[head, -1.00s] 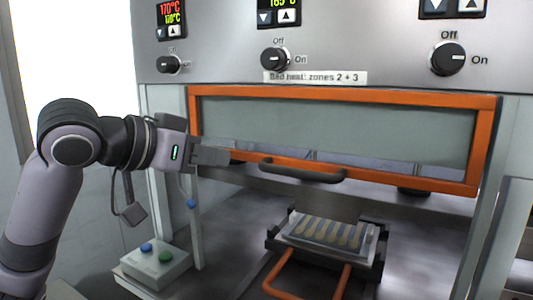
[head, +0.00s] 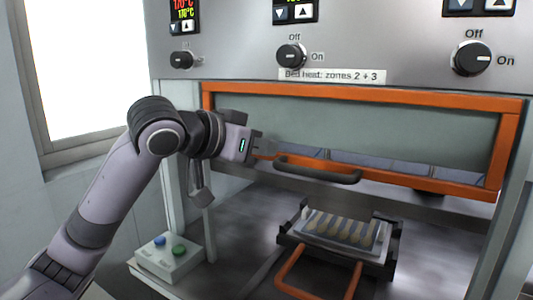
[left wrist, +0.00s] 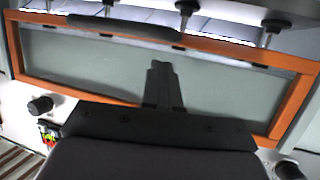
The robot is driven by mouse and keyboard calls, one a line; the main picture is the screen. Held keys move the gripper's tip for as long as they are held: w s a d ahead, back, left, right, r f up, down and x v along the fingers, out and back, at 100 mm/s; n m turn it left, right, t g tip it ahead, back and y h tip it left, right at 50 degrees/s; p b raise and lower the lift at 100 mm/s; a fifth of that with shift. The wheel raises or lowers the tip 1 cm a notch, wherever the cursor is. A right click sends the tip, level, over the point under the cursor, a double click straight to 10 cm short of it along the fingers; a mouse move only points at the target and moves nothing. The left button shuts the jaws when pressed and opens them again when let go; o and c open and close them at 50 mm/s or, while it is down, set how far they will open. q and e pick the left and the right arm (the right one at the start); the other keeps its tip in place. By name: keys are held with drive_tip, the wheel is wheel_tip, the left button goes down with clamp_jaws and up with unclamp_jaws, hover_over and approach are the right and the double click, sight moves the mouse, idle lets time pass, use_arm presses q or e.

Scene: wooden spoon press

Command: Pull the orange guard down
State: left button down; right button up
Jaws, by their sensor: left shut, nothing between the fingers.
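The orange guard (head: 209,102) is a framed, clear panel across the press front, raised above the bed. Its dark bar handle (head: 318,171) runs along the lower frame edge. In the left wrist view the guard (left wrist: 290,105) appears upside down, with the handle (left wrist: 125,25) at the top. My left gripper (head: 274,151) is shut and empty, close to the handle's left end in the head view. In the left wrist view the shut fingers (left wrist: 160,66) lie in front of the panel, apart from the handle. I cannot tell whether they touch the panel. My right gripper is not in view.
Below the guard, a tray (head: 340,238) of wooden spoon shapes sits on the bed, with an orange loop handle (head: 283,275) in front. A button box (head: 165,262) with blue and green buttons stands at lower left. Knobs (head: 291,56) line the panel above.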

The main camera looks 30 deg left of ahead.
use_arm(q)
drive_tip(key=shift+w+d+f, duration=0.1)
drive_tip(key=shift+w+f, duration=0.15)
drive_tip(key=shift+f, duration=0.35)
drive_tip(key=shift+w+f, duration=0.2)
drive_tip(key=shift+f, duration=0.35)
wheel_tip(320, 180, down, 28)
drive_tip(key=b, duration=1.2)
drive_tip(key=shift+r, duration=0.15)
drive_tip(key=shift+s+r, duration=0.1)
drive_tip(key=shift+r, duration=0.1)
